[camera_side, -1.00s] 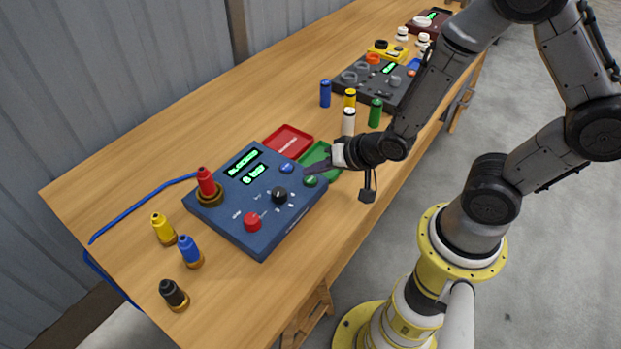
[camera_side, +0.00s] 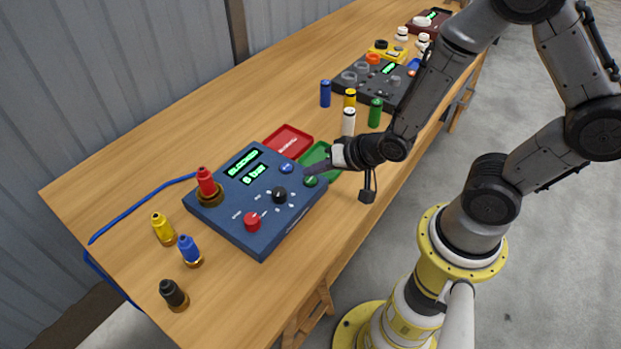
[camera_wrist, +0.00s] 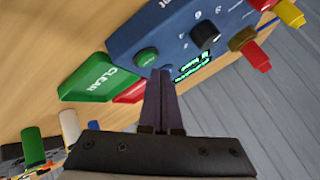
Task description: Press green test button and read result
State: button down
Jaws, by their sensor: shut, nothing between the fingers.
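The blue test box (camera_side: 240,215) sits on the bench. Its green button (camera_side: 310,181) is near the right corner, beside a blue button (camera_side: 287,168). The display (camera_side: 246,170) is lit in green; its upper line looks like BLOCKED and its lower line like 6 bar, though small. A red nozzle (camera_side: 206,184) stands in a brass socket on the box. My gripper (camera_side: 306,172) is shut and empty, its tips close to the two buttons. In the wrist view, the green button (camera_wrist: 146,57) shows just left of my fingertips (camera_wrist: 161,73); I cannot tell whether they touch anything.
A green tray (camera_wrist: 88,78) marked CLEAR and a red tray (camera_side: 288,141) lie behind the box. Yellow (camera_side: 163,228), blue (camera_side: 190,251) and black (camera_side: 174,295) nozzles stand in front. Coloured cylinders (camera_side: 348,122) and a dark box (camera_side: 362,92) are further back.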

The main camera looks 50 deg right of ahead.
aim_at(315, 182)
jog(key=shift+f, duration=0.35)
jog(key=shift+f, duration=0.45)
dwell(0.9)
jog(key=shift+r, duration=0.85)
jog(key=shift+r, duration=0.1)
jog(key=shift+r, duration=2.4)
